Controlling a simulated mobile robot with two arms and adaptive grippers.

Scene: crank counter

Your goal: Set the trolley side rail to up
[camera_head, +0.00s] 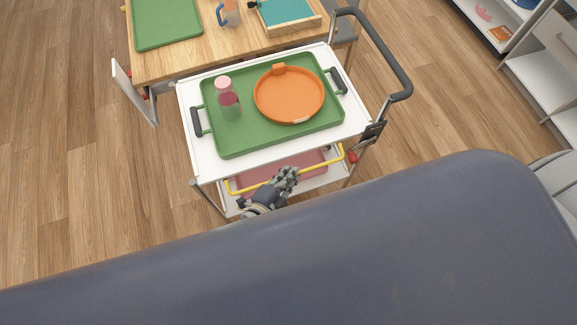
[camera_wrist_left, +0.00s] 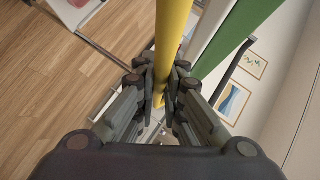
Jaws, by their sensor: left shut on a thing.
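The trolley (camera_head: 180,100) has a white top and stands in front of me. Its yellow side rail (camera_head: 325,157) runs along the near long side and shows lower in the picture than the top's near edge. My left gripper (camera_head: 288,174) is at the middle of this rail. In the left wrist view, the yellow rail (camera_wrist_left: 172,40) passes between the fingers of my left gripper (camera_wrist_left: 160,90), which are shut on it. The gripper hides a short stretch of the rail in the head view. My right gripper is not in view.
A green tray (camera_head: 240,140) on the trolley top carries a pink-lidded bottle (camera_head: 229,103) and an orange round dish (camera_head: 288,95). A pink tray (camera_head: 310,160) lies on the lower shelf. A dark push handle (camera_head: 385,60) rises at right. A wooden table (camera_head: 190,60) stands behind.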

